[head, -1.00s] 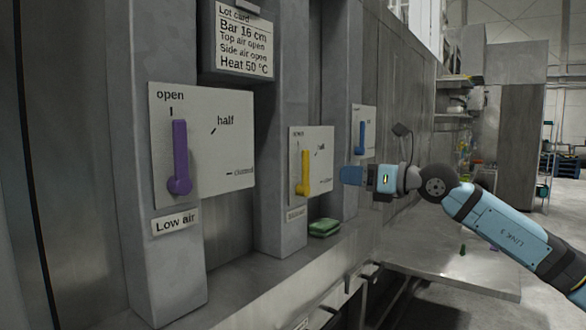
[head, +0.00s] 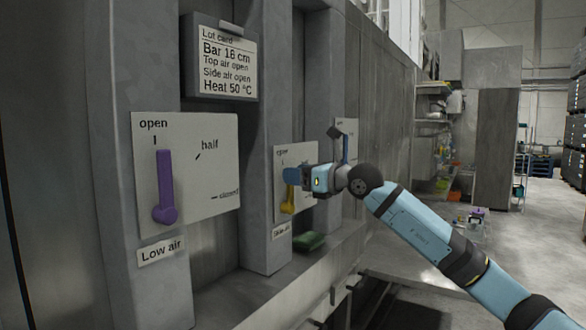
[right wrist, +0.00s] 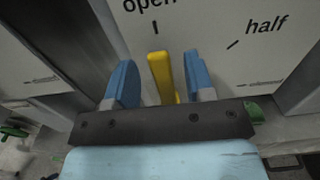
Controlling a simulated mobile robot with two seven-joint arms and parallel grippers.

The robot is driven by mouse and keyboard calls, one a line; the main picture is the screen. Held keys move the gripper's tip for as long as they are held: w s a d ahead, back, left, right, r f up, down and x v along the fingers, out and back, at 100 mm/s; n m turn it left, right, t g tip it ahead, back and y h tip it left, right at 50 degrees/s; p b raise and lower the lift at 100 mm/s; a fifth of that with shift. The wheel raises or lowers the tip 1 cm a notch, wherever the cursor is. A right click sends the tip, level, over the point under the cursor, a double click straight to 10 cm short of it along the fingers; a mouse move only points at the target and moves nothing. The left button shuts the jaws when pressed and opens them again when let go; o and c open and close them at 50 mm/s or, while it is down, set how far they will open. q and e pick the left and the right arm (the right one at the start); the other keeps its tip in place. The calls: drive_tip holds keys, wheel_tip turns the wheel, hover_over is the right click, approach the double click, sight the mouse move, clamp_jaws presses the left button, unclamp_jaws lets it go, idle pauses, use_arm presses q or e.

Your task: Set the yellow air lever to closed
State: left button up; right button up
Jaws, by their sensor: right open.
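The yellow lever (head: 288,199) stands upright on the middle white plate (head: 280,160), partly hidden by my right gripper in the head view. In the right wrist view the yellow lever (right wrist: 161,76) points up toward the "open" mark. My right gripper (head: 291,175) is open at the lever. Its blue fingers (right wrist: 160,82) stand on either side of the lever, with a visible gap to the right finger; whether they touch it cannot be told. My left gripper is not in view.
A purple lever (head: 165,190) on the "Low air" plate (head: 212,165) points to open at left. A blue lever (head: 345,150) is behind my right wrist. A lot card (head: 227,65) hangs above. A green block (head: 309,240) lies on the ledge below.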

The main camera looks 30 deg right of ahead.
drive_tip(key=shift+w+a, duration=0.3)
drive_tip(key=shift+w, duration=0.35)
clamp_jaws()
